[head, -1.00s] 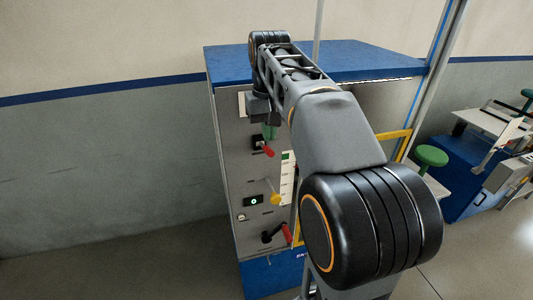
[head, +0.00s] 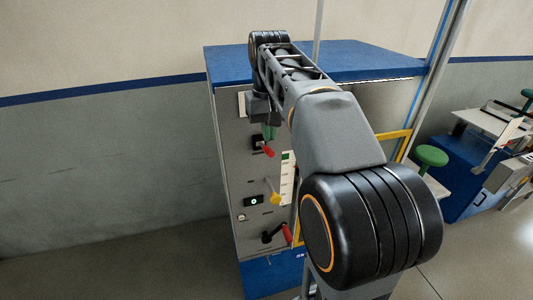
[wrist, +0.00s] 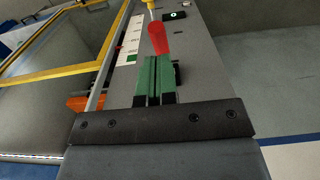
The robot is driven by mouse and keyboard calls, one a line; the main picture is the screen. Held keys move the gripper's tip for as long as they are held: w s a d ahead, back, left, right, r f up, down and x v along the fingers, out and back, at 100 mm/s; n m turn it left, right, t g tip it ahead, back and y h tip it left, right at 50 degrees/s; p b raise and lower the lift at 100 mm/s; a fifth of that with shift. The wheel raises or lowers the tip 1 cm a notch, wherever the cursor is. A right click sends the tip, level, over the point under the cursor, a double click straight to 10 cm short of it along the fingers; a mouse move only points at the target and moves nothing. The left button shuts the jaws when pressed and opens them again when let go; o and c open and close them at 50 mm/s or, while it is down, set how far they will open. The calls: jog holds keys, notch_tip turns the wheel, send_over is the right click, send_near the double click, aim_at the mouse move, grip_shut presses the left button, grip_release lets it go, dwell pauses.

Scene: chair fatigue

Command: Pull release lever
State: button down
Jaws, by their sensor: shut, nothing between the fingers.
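A lever with a red handle (head: 268,152) sits on a black mount on the grey front panel of the machine. In the wrist view this red handle (wrist: 158,38) lies just beyond my fingertips. My gripper (head: 270,131) is above the handle in the head view, with its green fingers together and nothing between them. In the wrist view the green fingers (wrist: 154,75) point toward the handle's end. I cannot tell whether they touch it. The frames do not label which lever is the release lever.
Lower on the panel are a yellow-ended lever (head: 275,199), a black switch box (head: 254,202) and another red-handled lever (head: 287,233). A yellow frame (wrist: 60,72) borders the machine's opening. A green stool (head: 431,156) and a blue bench stand at right.

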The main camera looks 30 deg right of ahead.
aim_at(269, 148)
jog(key=shift+f, duration=0.1)
jog(key=shift+f+b, duration=2.75)
jog(key=shift+f, duration=0.75)
jog(key=r+p, duration=0.2)
jog(key=r, duration=0.1)
jog(key=s+r+p, duration=0.1)
jog(key=r+p, duration=0.2)
jog(key=s+r+p, duration=0.1)
jog(key=r+p, duration=0.2)
jog(key=shift+a+r, duration=0.15)
jog(key=shift+a, duration=0.05)
